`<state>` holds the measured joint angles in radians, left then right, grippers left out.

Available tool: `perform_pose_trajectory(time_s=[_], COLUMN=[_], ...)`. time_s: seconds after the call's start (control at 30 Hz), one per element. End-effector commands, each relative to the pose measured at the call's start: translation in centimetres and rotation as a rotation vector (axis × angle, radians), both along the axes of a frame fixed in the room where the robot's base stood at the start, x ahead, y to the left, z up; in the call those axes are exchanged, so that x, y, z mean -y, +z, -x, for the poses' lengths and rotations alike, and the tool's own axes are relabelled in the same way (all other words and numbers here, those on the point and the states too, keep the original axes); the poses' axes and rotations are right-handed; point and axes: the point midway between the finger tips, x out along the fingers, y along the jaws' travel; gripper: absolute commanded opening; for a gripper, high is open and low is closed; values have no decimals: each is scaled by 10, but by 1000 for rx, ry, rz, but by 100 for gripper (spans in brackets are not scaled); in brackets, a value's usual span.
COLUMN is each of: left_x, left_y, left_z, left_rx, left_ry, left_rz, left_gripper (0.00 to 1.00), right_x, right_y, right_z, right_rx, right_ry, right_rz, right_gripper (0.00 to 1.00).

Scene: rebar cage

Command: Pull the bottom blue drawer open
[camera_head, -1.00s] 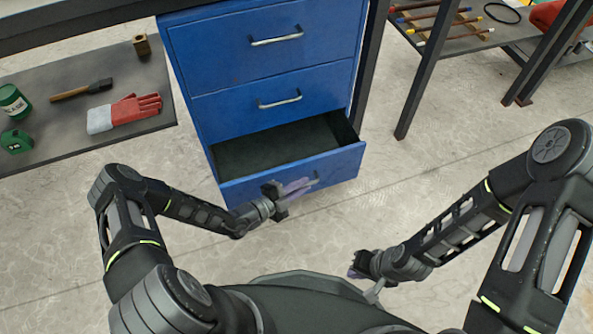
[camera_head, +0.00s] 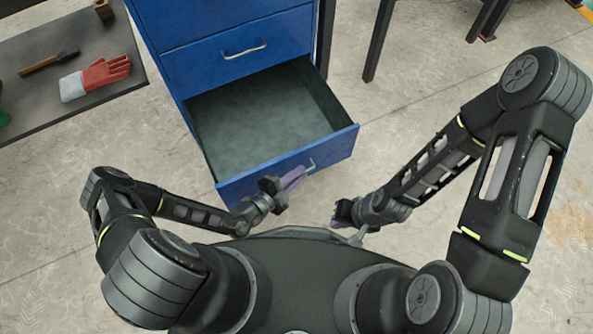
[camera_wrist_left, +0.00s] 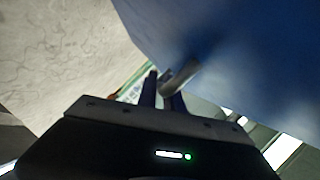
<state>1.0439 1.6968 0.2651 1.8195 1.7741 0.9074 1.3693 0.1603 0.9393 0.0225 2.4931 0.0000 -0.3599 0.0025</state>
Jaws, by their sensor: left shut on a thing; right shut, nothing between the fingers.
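The bottom blue drawer (camera_head: 236,184) stands well out of the blue cabinet (camera_head: 168,75), and its inside looks empty. My left gripper (camera_head: 296,177) is at the drawer's front, shut on the drawer's handle (camera_head: 312,164). In the left wrist view, the metal handle (camera_wrist_left: 181,76) lies at the fingers (camera_wrist_left: 163,88), against the blue drawer front. The fingers hide part of the handle in the head view. My right gripper (camera_head: 338,212) is shut and empty, to the right of the drawer and apart from it.
A dark mat or low shelf at the left holds a red and grey glove (camera_head: 96,78) and a brush (camera_head: 48,62). Dark table legs (camera_head: 378,40) stand behind at the right. The pale floor right of the drawer is clear.

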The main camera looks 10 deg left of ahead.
Motion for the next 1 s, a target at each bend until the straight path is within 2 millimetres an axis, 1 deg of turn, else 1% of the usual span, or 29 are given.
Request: perform_pose_trajectory(time_s=[0.07, 0.1, 0.2, 0.43, 0.57, 0.67, 0.9, 1.0], left_x=[-1, -1, -1, -1, -4, -11, -35, -43], left_y=[-1, -1, -1, 0, 1, 4, 13, 15], left_z=[0, 0, 0, 0, 4, 11, 42, 52], left_rx=[0, 0, 0, -1, 0, 0, -2, -1], left_ry=[0, 0, 0, 0, 0, 1, 2, 2], left_rz=[-2, -2, -2, -1, -2, -2, -1, -3], left_gripper=[0, 12, 20, 20, 20, 20, 20, 20], right_x=[0, 0, 0, 0, 0, 0, -2, -3], right_y=[0, 0, 0, 0, 1, 4, 11, 13], right_z=[0, 0, 0, 0, 0, 0, 2, 3], right_rx=[0, 0, 0, 1, 0, -1, -4, -5], right_ry=[0, 0, 0, -1, 0, 0, 5, 6], right_rz=[0, 0, 0, 0, 0, 0, -4, -4], right_gripper=[0, 0, 0, 0, 0, 0, 0, 0])
